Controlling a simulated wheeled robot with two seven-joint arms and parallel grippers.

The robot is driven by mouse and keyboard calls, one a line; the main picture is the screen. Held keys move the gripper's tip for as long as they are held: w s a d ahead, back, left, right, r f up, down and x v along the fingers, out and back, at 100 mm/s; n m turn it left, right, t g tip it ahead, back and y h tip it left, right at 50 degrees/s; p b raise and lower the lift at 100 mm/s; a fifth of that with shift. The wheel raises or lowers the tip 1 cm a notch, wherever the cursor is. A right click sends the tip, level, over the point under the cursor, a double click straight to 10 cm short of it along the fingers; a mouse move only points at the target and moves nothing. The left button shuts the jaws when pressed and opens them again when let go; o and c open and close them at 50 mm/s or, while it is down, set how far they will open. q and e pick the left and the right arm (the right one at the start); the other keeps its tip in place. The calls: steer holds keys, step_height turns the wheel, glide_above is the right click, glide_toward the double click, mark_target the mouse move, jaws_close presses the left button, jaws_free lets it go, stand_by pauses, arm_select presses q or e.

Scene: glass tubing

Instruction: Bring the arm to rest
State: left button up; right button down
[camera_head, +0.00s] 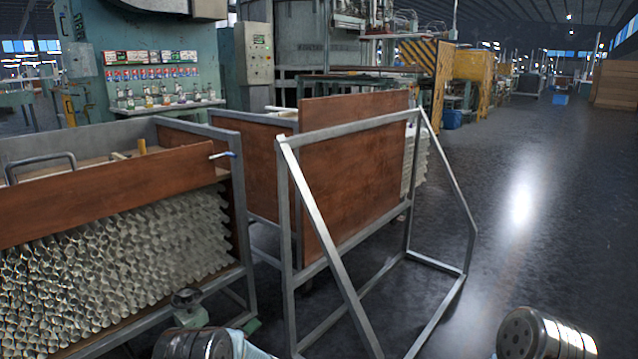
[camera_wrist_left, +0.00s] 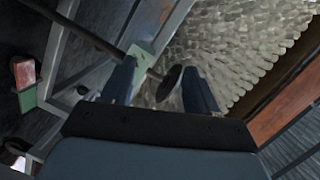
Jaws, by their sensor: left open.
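My left gripper (camera_wrist_left: 160,68) shows in the left wrist view. Its two dark fingers are apart. A dark rod with a dark round end (camera_wrist_left: 169,86) shows between or beyond the fingers; I cannot tell whether it touches them. A stack of glass tubes (camera_wrist_left: 235,45) lies beyond, at the upper right. In the head view the glass tubes (camera_head: 120,255) fill a metal-framed cart at the left, below a brown board (camera_head: 105,190). I cannot make out the left gripper for certain in the head view. My right gripper is not in view; only part of my arm shows at the bottom right.
A second cart with a tall brown panel (camera_head: 350,165) stands in the middle. A slanted grey metal frame (camera_head: 325,235) stands before it, reaching toward my right side. Open dark floor (camera_head: 530,210) lies to the right. Machines stand behind the carts.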

arm_select(q)
steer(key=s+d+f+h+p, duration=0.5)
steer(key=s+d+f+h, duration=0.45)
steer(key=s+h, duration=0.25)
steer(key=s+d+r+n+g+h+p, duration=0.1)
steer(key=s+d+g+h, duration=0.2)
steer(key=s, duration=0.9)
steer(key=s+d+r+n+g+h+p, duration=0.1)
steer(key=s+d+n+g+h, duration=0.1)
steer(key=s+d, duration=0.5)
steer(key=s+g+h, duration=0.1)
steer(key=s+g, duration=0.1)
steer(key=s, duration=0.2)
steer(key=shift+s+r+h, duration=0.35)
steer(key=shift+h, duration=0.05)
